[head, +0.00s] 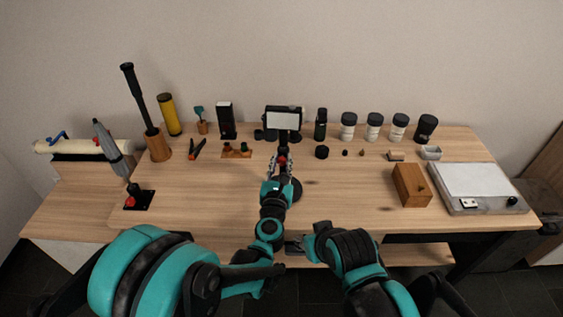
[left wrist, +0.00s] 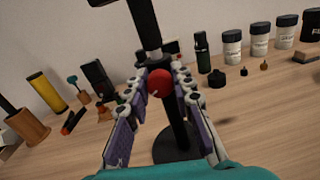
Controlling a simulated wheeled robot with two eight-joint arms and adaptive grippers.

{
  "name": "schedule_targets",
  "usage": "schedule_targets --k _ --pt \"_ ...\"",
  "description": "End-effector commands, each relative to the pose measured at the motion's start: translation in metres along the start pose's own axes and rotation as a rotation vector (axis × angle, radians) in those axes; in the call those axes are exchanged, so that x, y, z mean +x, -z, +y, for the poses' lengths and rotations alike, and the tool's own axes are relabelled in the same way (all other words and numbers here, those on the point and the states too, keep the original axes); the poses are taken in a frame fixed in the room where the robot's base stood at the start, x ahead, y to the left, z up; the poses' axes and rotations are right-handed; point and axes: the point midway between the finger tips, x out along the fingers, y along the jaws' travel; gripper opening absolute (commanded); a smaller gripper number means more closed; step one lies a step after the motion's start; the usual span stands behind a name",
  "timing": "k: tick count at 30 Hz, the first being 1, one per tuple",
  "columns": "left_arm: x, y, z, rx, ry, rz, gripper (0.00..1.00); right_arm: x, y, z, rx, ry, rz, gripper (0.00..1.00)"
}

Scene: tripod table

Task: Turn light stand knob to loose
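The light stand has a lit panel (head: 283,121) on top, a black pole and a round black base (head: 292,189). Its base also shows in the left wrist view (left wrist: 176,152). A round red knob (left wrist: 159,82) sits on the pole, and it shows small in the head view (head: 282,161). My left gripper (left wrist: 160,85) has its two fingers apart, one on each side of the knob; I cannot see clear contact. My right gripper (head: 294,246) is low near the table's front edge, and its fingers are too dark and small to read.
Black-and-white jars (head: 348,127) and a dark bottle (head: 321,124) stand behind to the right. A wooden box (head: 411,185) and a pale-topped case (head: 474,184) are at the right. A grey tool (head: 114,156) stands at the left. The wooden table is clear around the stand's base.

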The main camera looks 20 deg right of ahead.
Motion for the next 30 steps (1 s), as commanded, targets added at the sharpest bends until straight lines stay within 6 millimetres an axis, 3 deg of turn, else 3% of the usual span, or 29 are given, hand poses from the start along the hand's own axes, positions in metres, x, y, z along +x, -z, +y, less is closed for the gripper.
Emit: schedule_targets --k 12,20,21,22,23,30 --pt "-0.0002 0.0001 -0.0001 0.178 0.0 0.0 0.0 0.0 0.0 0.0 0.0 0.0 0.0 0.4" --pt "-0.0002 0.0001 -0.0002 0.183 0.0 0.0 0.0 0.0 0.0 0.0 0.0 0.0 0.0 0.4" --pt "-0.0002 0.0001 -0.0002 0.182 0.0 0.0 0.34 0.0 0.0 0.0 0.0 0.0 0.0 0.4" --pt "-0.0002 0.0001 -0.0002 0.182 0.0 0.0 0.42 0.0 0.0 0.0 0.0 0.0 0.0 0.4" --pt "-0.0002 0.0001 -0.0002 0.182 0.0 0.0 0.45 0.0 0.0 0.0 0.0 0.0 0.0 0.4" --pt "-0.0002 0.0001 -0.0002 0.182 0.0 0.0 0.45 0.0 0.0 0.0 0.0 0.0 0.0 0.4"
